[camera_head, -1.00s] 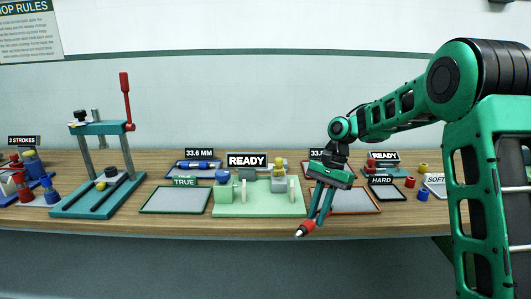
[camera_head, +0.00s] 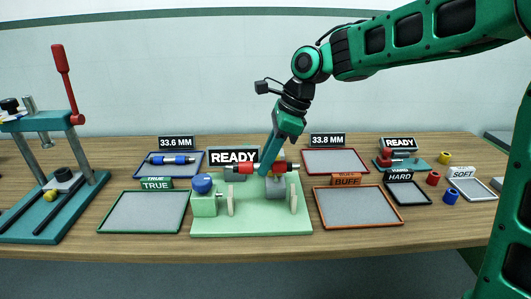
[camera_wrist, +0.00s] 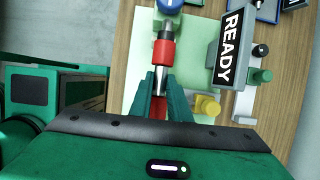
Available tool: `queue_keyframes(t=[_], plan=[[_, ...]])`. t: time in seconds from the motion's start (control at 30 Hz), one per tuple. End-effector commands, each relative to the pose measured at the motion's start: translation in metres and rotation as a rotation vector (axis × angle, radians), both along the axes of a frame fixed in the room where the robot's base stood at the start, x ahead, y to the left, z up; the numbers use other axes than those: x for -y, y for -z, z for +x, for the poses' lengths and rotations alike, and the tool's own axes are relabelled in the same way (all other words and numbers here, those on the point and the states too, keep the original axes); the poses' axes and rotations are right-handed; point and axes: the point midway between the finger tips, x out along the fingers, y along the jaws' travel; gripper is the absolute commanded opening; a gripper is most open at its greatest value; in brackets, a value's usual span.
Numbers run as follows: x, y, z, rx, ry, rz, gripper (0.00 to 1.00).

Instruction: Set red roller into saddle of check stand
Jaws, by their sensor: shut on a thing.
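The red roller (camera_head: 243,168), with metal ends and a bare shaft part, lies roughly level across my gripper (camera_head: 265,167). In the wrist view the fingers (camera_wrist: 160,97) close on it, and its red far section (camera_wrist: 164,52) sticks out beyond them. The check stand (camera_head: 250,224) is a pale green base with a blue-knobbed block at left, a grey block at right, two pale uprights and a READY sign. The roller is over the stand's back part. I cannot tell whether it touches the stand; the saddle is not clearly seen.
A blue roller (camera_head: 172,160) lies on the 33.6 MM tray. The TRUE tray (camera_head: 127,228), BUFF tray (camera_head: 340,225) and 33.8 MM tray (camera_head: 335,172) look empty. A teal press (camera_head: 62,212) stands at left. Several coloured rings lie at right near the HARD and SOFT trays.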

Motion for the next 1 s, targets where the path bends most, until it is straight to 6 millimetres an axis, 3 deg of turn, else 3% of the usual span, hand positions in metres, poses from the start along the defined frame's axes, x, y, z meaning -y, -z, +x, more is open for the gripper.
queue_keyframes(t=[0.47,1.0], plan=[[0.003,0.0,0.001,-0.003,0.014,0.002,0.0],[0.003,0.039,0.001,-0.003,0.014,0.001,0.0]])
